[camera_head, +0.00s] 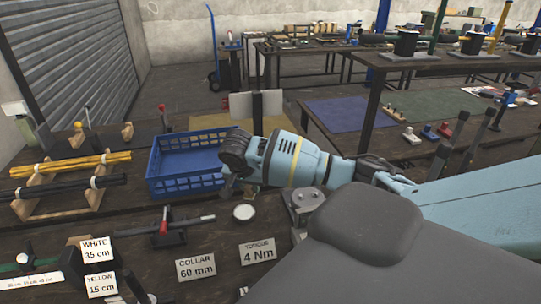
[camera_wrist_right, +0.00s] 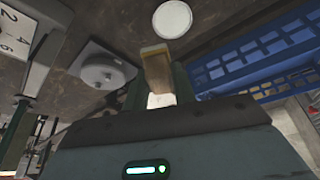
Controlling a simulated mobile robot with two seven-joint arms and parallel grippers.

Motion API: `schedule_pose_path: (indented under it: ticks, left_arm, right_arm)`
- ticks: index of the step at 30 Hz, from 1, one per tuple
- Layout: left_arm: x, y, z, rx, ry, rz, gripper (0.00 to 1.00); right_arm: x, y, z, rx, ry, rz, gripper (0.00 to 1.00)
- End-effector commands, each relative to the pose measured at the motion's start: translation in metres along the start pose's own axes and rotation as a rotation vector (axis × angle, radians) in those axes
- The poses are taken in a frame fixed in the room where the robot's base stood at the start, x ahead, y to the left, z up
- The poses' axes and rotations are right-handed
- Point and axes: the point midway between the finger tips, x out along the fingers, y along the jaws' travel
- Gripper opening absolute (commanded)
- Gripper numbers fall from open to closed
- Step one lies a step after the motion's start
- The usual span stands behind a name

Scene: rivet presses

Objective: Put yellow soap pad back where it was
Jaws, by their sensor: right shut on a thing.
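My right gripper (camera_head: 231,186) is beside the right end of the blue crate, over the dark bench. In the right wrist view, the gripper (camera_wrist_right: 157,92) is shut on a small tan-yellow block (camera_wrist_right: 156,68), which looks like the yellow soap pad. The block sticks out beyond the fingers, and its near part is hidden between them. In the head view, the wrist and fingers hide the block. My left gripper is not in view.
The blue crate (camera_head: 166,187) also shows in the right wrist view (camera_wrist_right: 262,64). A white round disc (camera_head: 244,212) lies just below the gripper. A metal fixture (camera_head: 304,200), a red-handled tool (camera_head: 165,226), sign cards (camera_head: 196,267) and a rack of yellow rods (camera_head: 68,164) crowd the bench.

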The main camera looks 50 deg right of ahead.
Motion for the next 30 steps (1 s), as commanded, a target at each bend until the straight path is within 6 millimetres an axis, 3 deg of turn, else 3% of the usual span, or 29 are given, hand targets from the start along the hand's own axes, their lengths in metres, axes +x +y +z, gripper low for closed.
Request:
schedule_pose_path:
  ticks: [4, 11, 17, 25, 30]
  left_arm:
    - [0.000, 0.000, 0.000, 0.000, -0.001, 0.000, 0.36]
    - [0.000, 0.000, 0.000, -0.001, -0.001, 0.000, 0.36]
    - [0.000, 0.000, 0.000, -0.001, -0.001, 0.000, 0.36]
    - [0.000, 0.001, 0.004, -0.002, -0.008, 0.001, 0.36]
    - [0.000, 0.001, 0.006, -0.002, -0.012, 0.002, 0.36]
  right_arm:
    - [0.025, 0.030, -0.030, 0.176, 0.008, 0.074, 0.08]
    - [0.038, 0.049, -0.047, 0.287, 0.013, 0.116, 0.08]
    - [0.041, 0.050, -0.047, 0.296, 0.013, 0.120, 0.08]
    - [0.076, 0.050, -0.032, 0.292, 0.012, 0.122, 0.08]
    - [0.086, 0.050, -0.028, 0.293, 0.013, 0.119, 0.08]
